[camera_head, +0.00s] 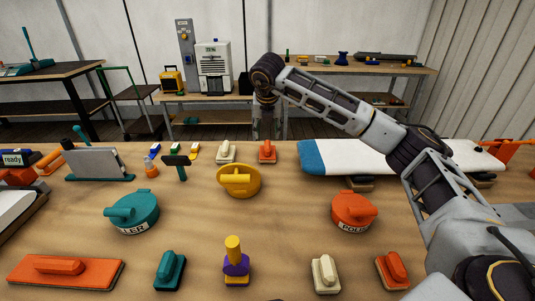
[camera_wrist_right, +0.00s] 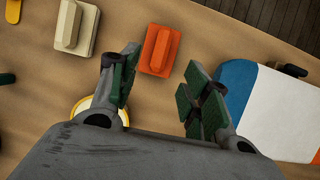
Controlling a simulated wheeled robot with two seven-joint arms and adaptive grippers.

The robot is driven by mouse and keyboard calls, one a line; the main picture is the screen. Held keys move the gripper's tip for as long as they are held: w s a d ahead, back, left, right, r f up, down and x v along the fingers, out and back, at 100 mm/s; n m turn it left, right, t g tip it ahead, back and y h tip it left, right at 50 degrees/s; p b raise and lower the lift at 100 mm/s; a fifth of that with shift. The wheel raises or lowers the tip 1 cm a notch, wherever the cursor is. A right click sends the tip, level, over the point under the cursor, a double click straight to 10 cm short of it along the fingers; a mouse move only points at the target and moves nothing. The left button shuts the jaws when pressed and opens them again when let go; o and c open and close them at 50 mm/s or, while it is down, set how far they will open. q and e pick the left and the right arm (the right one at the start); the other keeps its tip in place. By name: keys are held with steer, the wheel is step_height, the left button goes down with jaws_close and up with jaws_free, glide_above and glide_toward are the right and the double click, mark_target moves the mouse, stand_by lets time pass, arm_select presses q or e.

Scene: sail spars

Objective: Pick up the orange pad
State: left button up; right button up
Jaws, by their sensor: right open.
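A small orange pad (camera_head: 267,152) with a raised grip lies at the far edge of the table. It also shows in the right wrist view (camera_wrist_right: 160,50), just beyond the gap between the fingers. My right gripper (camera_head: 267,133) points down behind and above this pad, apart from it. In the right wrist view the fingers (camera_wrist_right: 160,82) are spread wide with nothing between them. Another small orange pad (camera_head: 392,270) lies at the front right, and a large orange float-like pad (camera_head: 65,271) lies at the front left. My left gripper is not in view.
A cream pad (camera_head: 226,152) lies left of the far orange pad. A yellow round lid (camera_head: 239,180) sits nearer, and a white-and-blue board (camera_head: 390,157) lies to the right. Teal (camera_head: 134,212) and orange (camera_head: 354,211) round lids stand mid-table, with clear wood between them.

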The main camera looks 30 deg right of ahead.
mark_target(267, 144)
steer(key=x, duration=0.3)
steer(key=shift+f, duration=0.15)
steer(key=shift+w+d+f, duration=0.1)
steer(key=shift+w+f, duration=0.1)
steer(key=shift+f, duration=0.2)
steer(key=shift+w+f, duration=0.15)
steer(key=shift+f, duration=0.15)
steer(key=x, duration=0.3)
steer(key=shift+w+d+f, duration=0.2)
steer(key=shift+f, duration=0.05)
steer(key=shift+w+d+f, duration=0.15)
steer(key=shift+w+f, duration=0.05)
steer(key=shift+f, duration=0.25)
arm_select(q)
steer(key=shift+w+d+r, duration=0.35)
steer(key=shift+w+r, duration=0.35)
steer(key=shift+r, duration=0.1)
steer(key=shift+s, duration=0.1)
